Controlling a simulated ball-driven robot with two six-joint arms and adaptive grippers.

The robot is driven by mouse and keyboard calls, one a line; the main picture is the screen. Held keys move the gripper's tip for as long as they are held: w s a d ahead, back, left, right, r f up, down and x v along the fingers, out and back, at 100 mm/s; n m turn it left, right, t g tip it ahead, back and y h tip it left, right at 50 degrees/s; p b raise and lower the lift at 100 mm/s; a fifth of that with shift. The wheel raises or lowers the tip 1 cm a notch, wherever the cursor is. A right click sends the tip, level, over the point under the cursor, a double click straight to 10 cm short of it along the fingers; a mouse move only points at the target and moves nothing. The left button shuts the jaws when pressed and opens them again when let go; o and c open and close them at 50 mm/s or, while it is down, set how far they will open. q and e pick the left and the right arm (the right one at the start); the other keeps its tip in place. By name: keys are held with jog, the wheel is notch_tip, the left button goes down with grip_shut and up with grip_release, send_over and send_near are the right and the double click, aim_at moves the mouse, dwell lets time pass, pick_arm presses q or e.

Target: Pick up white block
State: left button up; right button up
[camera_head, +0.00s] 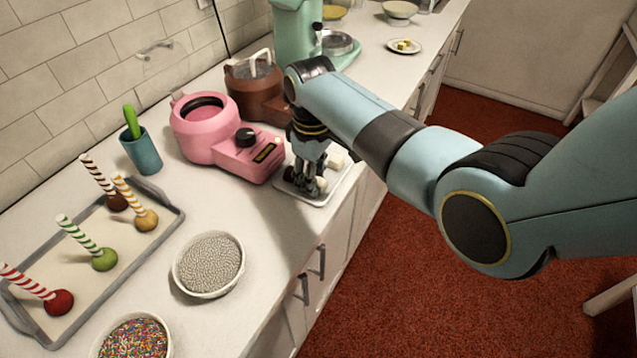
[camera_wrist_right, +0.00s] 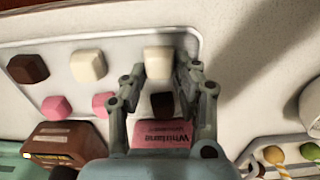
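A white block (camera_wrist_right: 158,62) sits near the edge of a white tray (camera_wrist_right: 190,40) in the right wrist view. My right gripper (camera_wrist_right: 160,68) points down over the tray with one finger on each side of this block. The fingers are spread and look open, with narrow gaps beside the block. A second white block (camera_wrist_right: 88,65) lies to the left on the same tray. In the head view my right gripper (camera_head: 312,186) covers much of the tray (camera_head: 318,201), and part of a white block shows beside it (camera_head: 336,160). My left gripper is not in view.
Two pink blocks (camera_wrist_right: 103,104) and two brown blocks (camera_wrist_right: 28,68) share the tray. A pink machine (camera_head: 225,140) stands close left of the gripper, with a brown machine (camera_head: 258,95) behind. A bowl (camera_head: 208,264) and a lollipop tray (camera_head: 170,222) stand nearer.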

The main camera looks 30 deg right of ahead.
jog(key=shift+r, duration=0.5)
notch_tip(320, 180, up, 3)
jog(key=shift+w+f, duration=0.1)
jog(key=shift+w, duration=0.05)
jog(key=d+r, duration=0.2)
jog(key=d, duration=0.2)
jog(key=s+d+r+b, duration=0.1)
jog(key=d+r, duration=0.1)
jog(key=d, duration=0.1)
jog(key=s+d+r+b, duration=0.1)
jog(key=d+r, duration=0.2)
jog(key=d, duration=0.1)
jog(key=shift+d+r, duration=0.1)
jog(key=shift+d, duration=0.2)
